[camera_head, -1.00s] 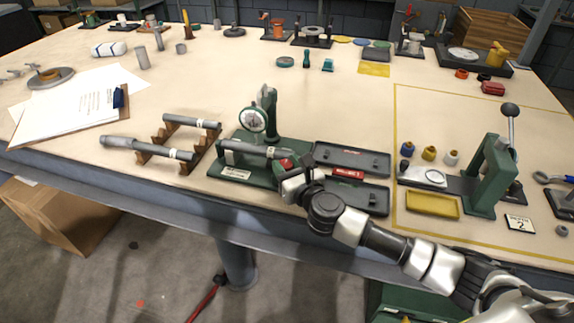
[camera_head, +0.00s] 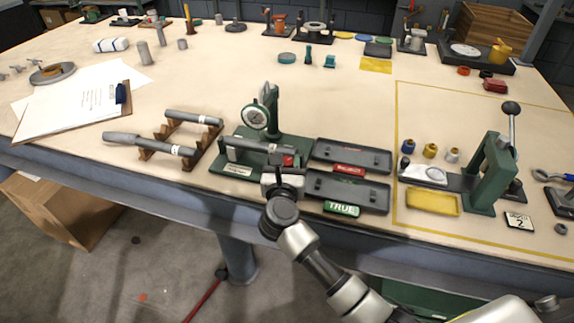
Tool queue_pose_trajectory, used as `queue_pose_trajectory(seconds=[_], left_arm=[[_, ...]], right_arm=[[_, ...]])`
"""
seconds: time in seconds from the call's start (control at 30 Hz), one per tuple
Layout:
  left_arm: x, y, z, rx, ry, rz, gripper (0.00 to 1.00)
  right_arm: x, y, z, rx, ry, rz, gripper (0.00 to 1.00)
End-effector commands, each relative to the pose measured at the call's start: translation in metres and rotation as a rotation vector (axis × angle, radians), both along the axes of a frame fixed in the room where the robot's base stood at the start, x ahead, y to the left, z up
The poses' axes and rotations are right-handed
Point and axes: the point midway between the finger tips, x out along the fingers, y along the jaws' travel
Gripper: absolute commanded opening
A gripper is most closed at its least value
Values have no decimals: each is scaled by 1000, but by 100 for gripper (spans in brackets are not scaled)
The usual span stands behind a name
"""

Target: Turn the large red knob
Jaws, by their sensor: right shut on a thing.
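The large red knob (camera_head: 288,160) shows as a small red patch at the right end of the grey shaft on the green gauge fixture (camera_head: 237,170). A dial gauge (camera_head: 255,117) stands on a post behind the shaft. My right gripper (camera_head: 287,170) reaches up from the front edge of the table and is shut on the knob. Its fingers and wrist hide most of the knob. My left gripper is not in view.
Two dark trays lie right of the fixture: one with a red label (camera_head: 352,156), one with a green TRUE label (camera_head: 341,209). Left, a wooden rack (camera_head: 190,162) holds grey shafts. A green lever press (camera_head: 491,175) stands farther right.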

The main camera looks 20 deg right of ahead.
Motion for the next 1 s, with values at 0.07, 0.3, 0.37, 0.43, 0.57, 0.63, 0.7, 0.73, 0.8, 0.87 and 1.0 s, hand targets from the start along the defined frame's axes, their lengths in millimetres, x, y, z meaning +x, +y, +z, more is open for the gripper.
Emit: queue_pose_trajectory(seconds=[0.07,0.3,0.37,0.43,0.57,0.63,0.7,0.73,0.8,0.87,1.0], left_arm=[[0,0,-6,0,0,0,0],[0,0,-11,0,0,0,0],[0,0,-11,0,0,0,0],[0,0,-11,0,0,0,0],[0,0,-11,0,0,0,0],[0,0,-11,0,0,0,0],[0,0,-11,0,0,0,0],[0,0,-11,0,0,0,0],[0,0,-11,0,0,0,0],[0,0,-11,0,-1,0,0],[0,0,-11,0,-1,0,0]], right_arm=[[0,1,-3,2,0,-36,15],[1,1,-1,-1,0,-96,15],[1,0,-1,-2,0,-102,15],[1,0,0,-4,-1,-106,15],[1,0,0,-5,0,-106,15],[1,0,0,-5,0,-106,15],[1,0,0,-5,-1,-106,15],[1,0,0,-4,-2,-106,15],[1,0,0,-4,-2,-106,47],[1,0,0,-4,-2,-105,50],[1,0,0,-3,-1,-105,50]])
